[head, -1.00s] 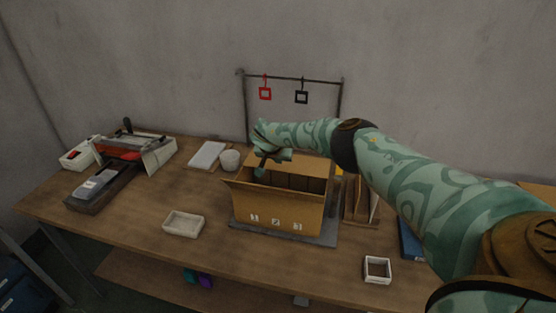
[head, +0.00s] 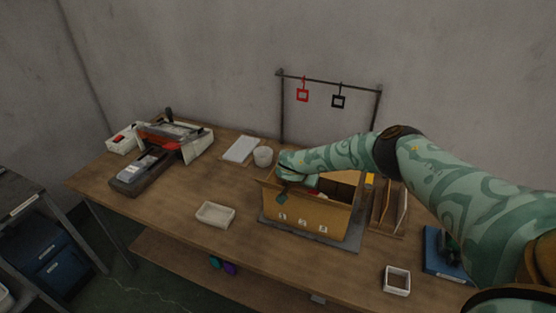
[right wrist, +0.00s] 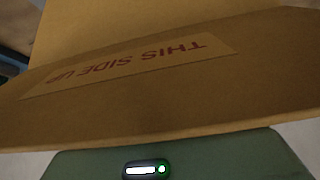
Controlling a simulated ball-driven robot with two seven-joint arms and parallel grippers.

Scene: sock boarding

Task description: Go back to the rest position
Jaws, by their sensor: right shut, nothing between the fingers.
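My right arm reaches in from the right in the head view. My right gripper (head: 283,195) is at the near left corner of the open cardboard box (head: 318,219), pointing down, its fingers small and dark. It is shut with nothing visible in it. In the right wrist view a cardboard panel (right wrist: 130,110) with a "THIS SIDE UP" label (right wrist: 135,65) fills most of the picture, very close to the gripper body. Whether the gripper touches the box I cannot tell. My left gripper is in neither view.
The box stands on a grey mat (head: 352,243). A rail (head: 330,79) with a red frame (head: 303,95) and a black frame (head: 338,101) stands behind. A white tray (head: 215,215) lies left, a small square container (head: 396,281) front right. The front table middle is clear.

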